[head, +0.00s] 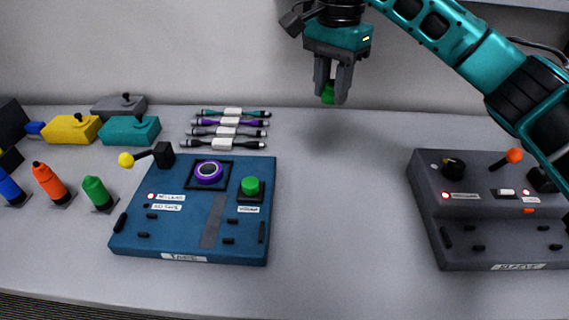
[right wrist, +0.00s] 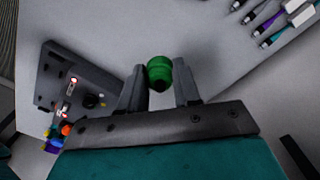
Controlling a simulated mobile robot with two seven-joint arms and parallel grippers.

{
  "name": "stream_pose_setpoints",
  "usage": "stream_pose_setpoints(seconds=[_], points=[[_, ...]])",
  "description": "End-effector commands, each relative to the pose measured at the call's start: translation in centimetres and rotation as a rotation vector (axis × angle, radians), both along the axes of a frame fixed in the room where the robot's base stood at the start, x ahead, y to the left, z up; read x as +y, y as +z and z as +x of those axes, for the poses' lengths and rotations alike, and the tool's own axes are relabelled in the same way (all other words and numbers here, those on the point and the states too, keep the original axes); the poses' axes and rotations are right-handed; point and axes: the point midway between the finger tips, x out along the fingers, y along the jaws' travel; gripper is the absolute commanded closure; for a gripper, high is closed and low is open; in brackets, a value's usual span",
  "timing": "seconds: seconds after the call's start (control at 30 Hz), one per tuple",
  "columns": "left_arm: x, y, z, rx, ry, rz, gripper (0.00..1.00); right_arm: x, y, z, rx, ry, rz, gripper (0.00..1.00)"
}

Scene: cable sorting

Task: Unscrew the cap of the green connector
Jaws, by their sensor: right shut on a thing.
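My right gripper (head: 333,92) is raised above the back of the table, fingers pointing down. It is shut on a small green cap-like piece (head: 328,93), held between the fingertips and clear of the table. In the right wrist view, the same green piece (right wrist: 159,73) is round and ridged, with a dark spot at its near end. A green connector (head: 97,193) stands upright on a small dark base at the left of the table, far from the gripper. My left gripper is not seen.
Orange (head: 48,182) and blue (head: 10,189) connectors stand left of the green one. A blue tape device (head: 180,237) and a dark grey device (head: 480,230) flank clear table. Several banded cables (head: 225,130) lie at the back; yellow (head: 71,129) and teal (head: 130,131) boxes are back left.

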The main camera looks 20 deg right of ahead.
Motion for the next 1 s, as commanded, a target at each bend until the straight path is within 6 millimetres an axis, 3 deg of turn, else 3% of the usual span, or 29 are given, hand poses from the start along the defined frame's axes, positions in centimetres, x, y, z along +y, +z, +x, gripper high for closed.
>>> stream_pose_setpoints(seconds=[0.23, 0.5, 0.63, 0.87, 1.0], points=[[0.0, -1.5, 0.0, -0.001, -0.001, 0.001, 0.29, 0.1, -6.1, -0.2, 0.008, 0.003, 0.002, 1.00], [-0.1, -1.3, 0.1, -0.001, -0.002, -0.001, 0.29, 0.1, -12.7, -0.1, 0.005, 0.001, 0.000, 1.00], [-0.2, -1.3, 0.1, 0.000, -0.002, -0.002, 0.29, 0.1, -14.7, -0.1, 0.003, 0.002, 0.001, 1.00], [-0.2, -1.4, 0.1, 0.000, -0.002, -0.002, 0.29, 0.1, -16.3, -0.1, 0.002, 0.002, 0.001, 1.00], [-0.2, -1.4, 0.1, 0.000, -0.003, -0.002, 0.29, 0.1, -18.5, -0.1, 0.004, 0.001, 0.001, 1.00]])
